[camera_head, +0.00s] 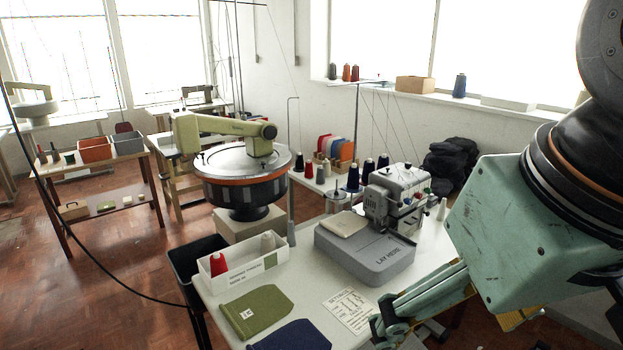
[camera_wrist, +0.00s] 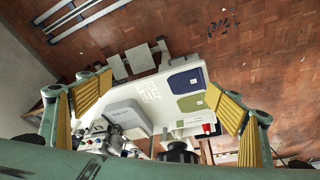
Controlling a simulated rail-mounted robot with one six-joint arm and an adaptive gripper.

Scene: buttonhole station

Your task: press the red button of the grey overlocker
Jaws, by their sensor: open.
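The grey overlocker (camera_head: 398,192) stands at the back right of the white table, behind a grey base plate (camera_head: 372,255) marked "LAY HERE". Small coloured spots, red among them, show on its front; I cannot tell which is the red button. A folded beige cloth (camera_head: 345,224) lies on the plate's left part. My gripper (camera_head: 400,318) is at the table's front right, in front of the plate and apart from the overlocker. In the wrist view my gripper (camera_wrist: 159,88) is open and empty above the table, with the overlocker (camera_wrist: 108,140) at lower left, partly hidden by my gripper's body.
Green cloth (camera_head: 256,312), navy cloth (camera_head: 290,335) and a printed card (camera_head: 348,310) lie at the table's front. A white box (camera_head: 243,264) with spools is at left. A round green-armed machine (camera_head: 243,165) stands behind it. Cones and threads rise behind the overlocker.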

